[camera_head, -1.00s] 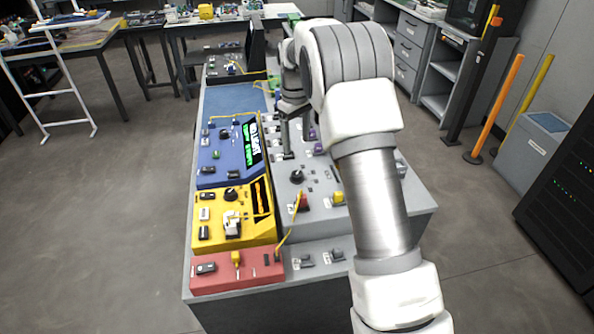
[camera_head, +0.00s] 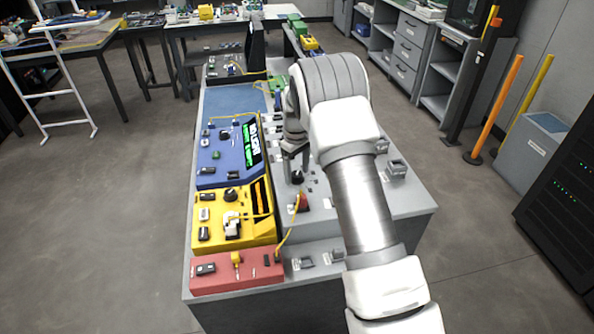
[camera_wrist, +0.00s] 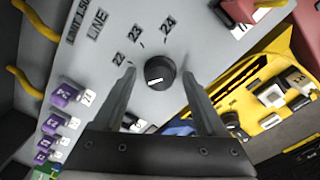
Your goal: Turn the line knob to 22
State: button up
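The line knob (camera_wrist: 160,72) is round and black with a short white mark on its lower side in the wrist view. The label LINE (camera_wrist: 97,23) and the numbers 22 (camera_wrist: 119,58), 23 (camera_wrist: 135,33) and 24 (camera_wrist: 168,25) are printed beside it. I cannot tell which number the mark stands for. My gripper (camera_wrist: 159,74) is open, with one finger on each side of the knob and a visible gap to each. In the head view the knob (camera_head: 297,177) sits on the grey panel, just below my gripper (camera_head: 293,168).
A yellow unit (camera_head: 208,222) and a blue unit (camera_head: 207,157) stand left of the grey panel (camera_head: 318,223). A red block (camera_head: 230,283) lies in front, with a yellow cable rising beside it. Purple connectors (camera_wrist: 63,95) line the panel's left side in the wrist view.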

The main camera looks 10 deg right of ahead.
grip_shut()
jog(key=shift+m, duration=0.4)
jog(key=m, duration=0.2)
jog(key=shift+m, duration=0.4)
jog(key=shift+m+b, duration=0.35)
jog(key=shift+m, duration=1.65)
jog(key=shift+o, duration=0.3)
grip_release()
